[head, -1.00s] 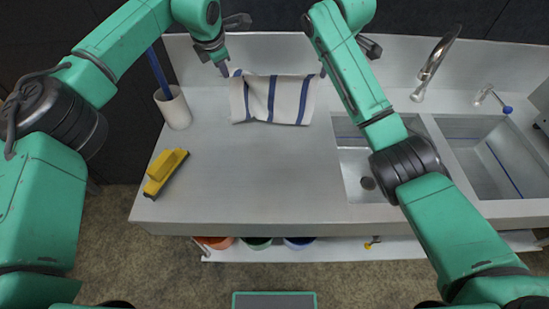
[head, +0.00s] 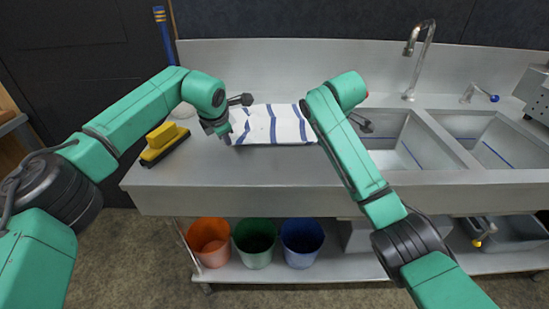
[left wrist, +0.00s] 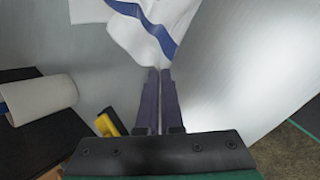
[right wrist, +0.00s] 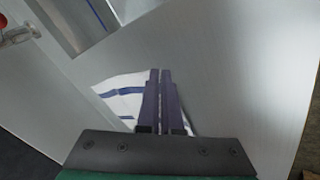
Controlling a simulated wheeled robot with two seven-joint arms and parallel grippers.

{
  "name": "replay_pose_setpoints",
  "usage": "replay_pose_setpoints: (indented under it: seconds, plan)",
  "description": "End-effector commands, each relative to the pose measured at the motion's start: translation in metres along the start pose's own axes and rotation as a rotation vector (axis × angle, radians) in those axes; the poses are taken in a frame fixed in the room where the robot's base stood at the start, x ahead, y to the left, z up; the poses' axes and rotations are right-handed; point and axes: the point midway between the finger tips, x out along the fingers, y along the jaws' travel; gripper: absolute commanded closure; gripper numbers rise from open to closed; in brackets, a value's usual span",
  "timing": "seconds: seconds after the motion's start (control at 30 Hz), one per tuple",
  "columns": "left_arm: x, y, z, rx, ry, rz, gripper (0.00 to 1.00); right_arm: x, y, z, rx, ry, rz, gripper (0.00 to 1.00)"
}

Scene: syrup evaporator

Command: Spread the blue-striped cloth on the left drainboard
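The white cloth with blue stripes (head: 271,126) is stretched between my two grippers over the left drainboard (head: 236,170), its lower part seeming to lie on the steel. My left gripper (head: 227,139) is shut on its left corner; in the left wrist view, the cloth (left wrist: 140,24) leads away from the closed fingertips (left wrist: 160,70). My right gripper is mostly behind my right forearm in the head view, at the cloth's right end. In the right wrist view, its fingers (right wrist: 160,72) are closed with the cloth (right wrist: 122,98) at and behind them.
A yellow brush or squeegee (head: 163,140) lies at the drainboard's left end. Two sink basins (head: 392,140) with a tap (head: 420,55) are to the right. Orange (head: 209,240), green (head: 255,240) and blue (head: 302,240) buckets stand on the shelf below. The drainboard's front is clear.

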Motion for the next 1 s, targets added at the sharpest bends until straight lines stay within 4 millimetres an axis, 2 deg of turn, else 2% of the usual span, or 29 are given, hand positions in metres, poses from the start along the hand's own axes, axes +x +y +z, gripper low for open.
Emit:
replay_pose_setpoints:
  seconds: [0.07,0.33,0.37,0.4,0.5,0.87,1.0]
  plan:
    - [0.008,-0.003,-0.004,-0.001,0.001,0.003,1.0,0.008,-0.003,0.004,0.002,-0.001,0.003,1.0]
    - [0.007,-0.003,-0.003,-0.001,0.001,0.003,1.0,0.007,-0.003,0.003,0.002,-0.001,0.003,1.0]
    - [0.007,-0.003,-0.003,-0.001,0.001,0.003,0.93,0.007,-0.003,0.003,0.002,-0.001,0.003,0.94]
    - [0.007,-0.003,-0.003,-0.001,0.001,0.003,0.78,0.007,-0.003,0.003,0.002,-0.001,0.003,0.79]
    - [0.007,-0.003,-0.003,-0.001,0.001,0.003,0.45,0.007,-0.003,0.003,0.001,-0.001,0.002,0.45]
    - [0.008,-0.006,-0.003,0.002,0.002,-0.003,0.45,0.008,-0.006,0.003,-0.001,-0.001,-0.004,0.45]
    - [-0.013,-0.002,-0.001,0.003,0.0,0.0,0.45,-0.012,-0.002,0.0,-0.001,0.002,-0.002,0.45]
